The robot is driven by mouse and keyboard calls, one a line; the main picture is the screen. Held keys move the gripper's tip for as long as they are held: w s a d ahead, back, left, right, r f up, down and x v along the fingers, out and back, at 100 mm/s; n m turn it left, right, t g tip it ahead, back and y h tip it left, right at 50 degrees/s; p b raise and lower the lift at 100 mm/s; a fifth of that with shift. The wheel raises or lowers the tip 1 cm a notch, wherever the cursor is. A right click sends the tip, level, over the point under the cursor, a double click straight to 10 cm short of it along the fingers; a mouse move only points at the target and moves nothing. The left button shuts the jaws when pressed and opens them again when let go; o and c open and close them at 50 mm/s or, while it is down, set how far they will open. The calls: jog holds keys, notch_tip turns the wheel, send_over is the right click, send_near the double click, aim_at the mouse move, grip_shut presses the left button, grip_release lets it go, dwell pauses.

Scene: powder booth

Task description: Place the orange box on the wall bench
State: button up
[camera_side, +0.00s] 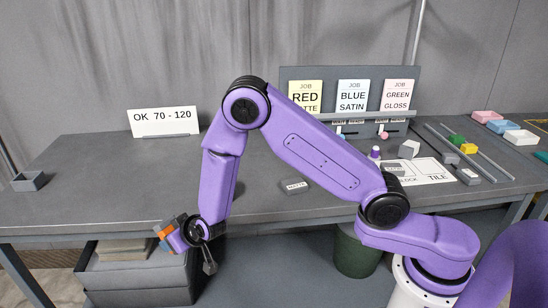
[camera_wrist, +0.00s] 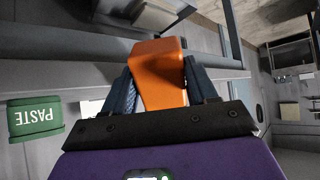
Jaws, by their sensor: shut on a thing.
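The orange box (camera_wrist: 160,72) is between the two fingers of my gripper (camera_wrist: 158,90) in the wrist view, and the fingers are shut on it. In the side view my gripper (camera_side: 172,234) is at the lower left, in front of the grey bench's front edge and near a grey crate. Only a small orange part of the box (camera_side: 162,231) shows there beside the fingers. The long grey bench (camera_side: 90,185) runs in front of grey curtains. I cannot tell whether it is the wall bench.
The grey crate (camera_side: 135,280) holds flat pieces below the bench edge. A small grey tray (camera_side: 29,181) and an OK 70-120 sign (camera_side: 164,122) stand on the bench's left half, with bare top between. Job cards, blocks and trays crowd its right.

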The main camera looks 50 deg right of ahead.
aim_at(165, 234)
jog(key=w+t+h, duration=0.1)
jog(key=w+a+m+t, duration=0.1)
jog(key=w+m+t+h, duration=0.1)
jog(key=shift+w+a+r+h, duration=0.15)
jog(key=shift+a+r+h, duration=0.05)
jog(key=shift+a+h, duration=0.1)
jog(key=h, duration=0.1)
jog(key=m, duration=0.1)
jog(key=m+t+h, duration=0.1)
jog(key=shift+w+d+r+h, duration=0.1)
jog(key=shift+w+r+h, duration=0.15)
jog(key=shift+r+h, duration=0.1)
jog(key=shift+s+d+r+m+h, duration=0.15)
jog(key=shift+r+m+h, duration=0.05)
jog(key=shift+m+h, duration=0.6)
jog(key=s+m+h, duration=0.1)
jog(key=h, duration=0.1)
jog(key=s+d+r+m+h, duration=0.1)
jog(key=s+h, duration=0.1)
jog(key=s+m+g+h, duration=0.1)
jog(key=h, duration=0.1)
jog(key=shift+s+d+r+m, duration=0.2)
jog(key=shift+d+r+m, duration=0.1)
jog(key=shift+m, duration=0.1)
jog(key=x, duration=1.8)
jog(key=shift+s, duration=0.1)
jog(key=shift+f, duration=0.15)
